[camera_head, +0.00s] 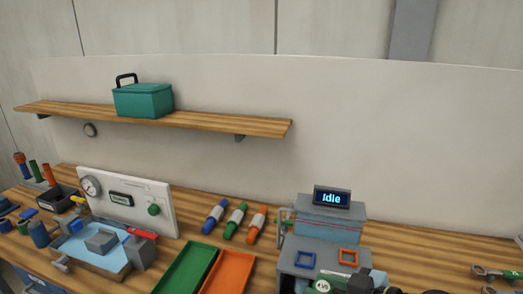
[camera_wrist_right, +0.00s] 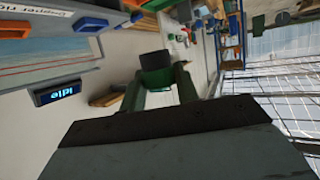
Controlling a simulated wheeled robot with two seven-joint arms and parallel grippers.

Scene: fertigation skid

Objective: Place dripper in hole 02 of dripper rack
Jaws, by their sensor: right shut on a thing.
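My right gripper (camera_wrist_right: 158,88) is shut on a small dark cylindrical piece, which looks like the dripper (camera_wrist_right: 155,62), between its green fingers in the right wrist view. In the head view, parts of my right gripper (camera_head: 362,283) show at the bottom edge, in front of the grey machine with the "Idle" display (camera_head: 332,197). What it holds is hard to make out there. I cannot pick out the dripper rack or hole 02 with certainty. My left gripper is not in view.
Green (camera_head: 186,270) and orange (camera_head: 229,272) trays lie on the wooden bench left of the machine. Several coloured cylinders (camera_head: 236,221) lie behind them. A gauge panel (camera_head: 130,200) stands at left. A shelf (camera_head: 215,122) holds a teal box (camera_head: 143,100).

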